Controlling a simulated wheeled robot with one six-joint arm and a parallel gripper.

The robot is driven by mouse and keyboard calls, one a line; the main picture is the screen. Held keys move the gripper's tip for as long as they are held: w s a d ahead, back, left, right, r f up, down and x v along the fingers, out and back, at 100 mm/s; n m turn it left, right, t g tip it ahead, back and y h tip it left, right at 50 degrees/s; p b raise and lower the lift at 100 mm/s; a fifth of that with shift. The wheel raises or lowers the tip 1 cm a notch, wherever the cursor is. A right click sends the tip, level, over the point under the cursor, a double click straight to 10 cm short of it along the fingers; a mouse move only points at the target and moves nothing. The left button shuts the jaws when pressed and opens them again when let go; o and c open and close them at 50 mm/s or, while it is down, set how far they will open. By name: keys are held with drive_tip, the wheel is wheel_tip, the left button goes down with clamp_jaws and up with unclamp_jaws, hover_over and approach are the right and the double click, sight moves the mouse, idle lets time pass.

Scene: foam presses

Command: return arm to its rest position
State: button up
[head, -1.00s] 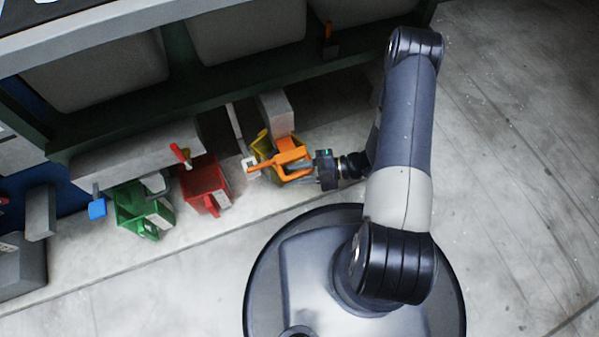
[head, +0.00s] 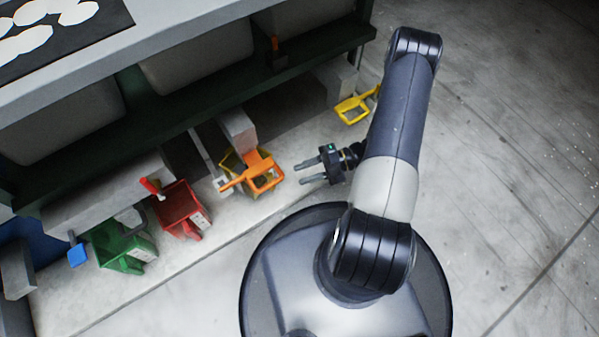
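My gripper (head: 309,174) is open and empty in the head view. Its two fingers point left, over the pale floor. An orange open-frame part (head: 259,172) lies to the left of the fingertips, on or over a yellow bin (head: 233,166), with clear space between it and the fingers. My arm runs from the round base up to the elbow at the upper right. The wrist behind the gripper is partly hidden by the arm.
A red bin (head: 180,208), a green bin (head: 124,250) and a blue piece (head: 77,256) stand further left. A yellow frame-like part (head: 353,110) is behind the gripper. A dark green rack (head: 150,115) runs along the back. The floor (head: 510,180) at right is clear.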

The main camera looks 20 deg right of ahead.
sight(270, 184)
drive_tip(key=b+x, duration=0.3)
drive_tip(key=x, duration=0.8)
drive_tip(key=shift+f, duration=0.1)
drive_tip(key=shift+w+a+b, duration=0.15)
drive_tip(key=shift+w+b, duration=0.2)
drive_tip(key=shift+w, duration=0.45)
